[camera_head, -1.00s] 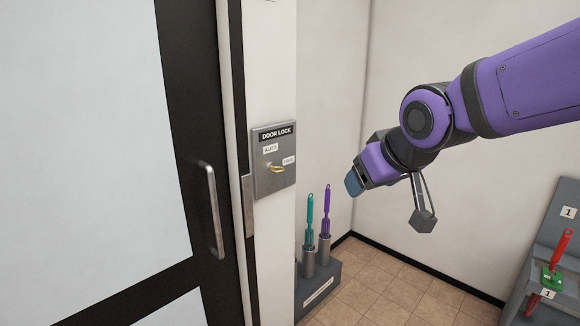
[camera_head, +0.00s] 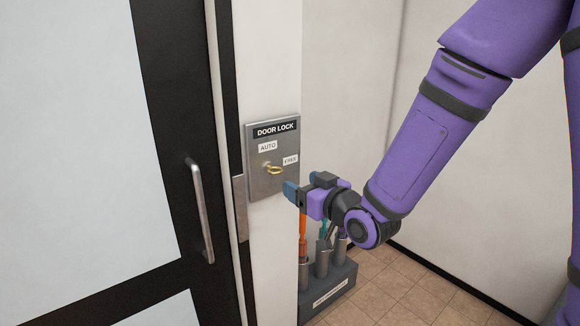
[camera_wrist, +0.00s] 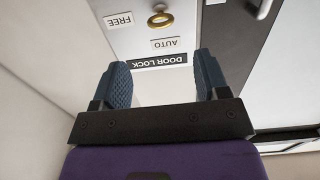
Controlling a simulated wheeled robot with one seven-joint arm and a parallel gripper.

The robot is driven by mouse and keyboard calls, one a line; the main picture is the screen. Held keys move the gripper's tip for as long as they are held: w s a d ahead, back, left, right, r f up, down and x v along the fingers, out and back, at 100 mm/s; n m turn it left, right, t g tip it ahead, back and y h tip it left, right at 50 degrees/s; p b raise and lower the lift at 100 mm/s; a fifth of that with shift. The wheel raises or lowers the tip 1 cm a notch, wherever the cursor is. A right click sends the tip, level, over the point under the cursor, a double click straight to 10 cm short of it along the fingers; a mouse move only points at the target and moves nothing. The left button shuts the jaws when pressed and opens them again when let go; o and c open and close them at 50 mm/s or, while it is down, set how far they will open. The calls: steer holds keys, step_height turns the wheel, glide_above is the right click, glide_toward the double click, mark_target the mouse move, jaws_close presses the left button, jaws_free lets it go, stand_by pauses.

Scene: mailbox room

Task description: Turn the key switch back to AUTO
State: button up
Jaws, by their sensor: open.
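The key switch panel (camera_head: 258,184) is a grey metal plate marked DOOR LOCK on the white wall post beside the door. A brass key with a round ring (camera_head: 273,169) sits in it, below the AUTO label (camera_head: 267,146) and beside the FREE label (camera_head: 290,160). I cannot tell exactly which label the key points to. My gripper (camera_head: 292,191) is open and empty, just right of the panel's lower right edge and apart from the key. In the wrist view the panel appears upside down, with the key ring (camera_wrist: 160,19) beyond my open fingers (camera_wrist: 163,78).
The door (camera_head: 165,150) with its vertical metal handle (camera_head: 201,212) is left of the panel. Below my gripper stands a grey holder (camera_head: 335,287) with upright tools, including an orange one (camera_head: 303,238). My wrist partly hides them. Tiled floor lies to the right.

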mark_target(279, 172)
steer(key=x, duration=1.1)
steer(key=c, duration=0.9)
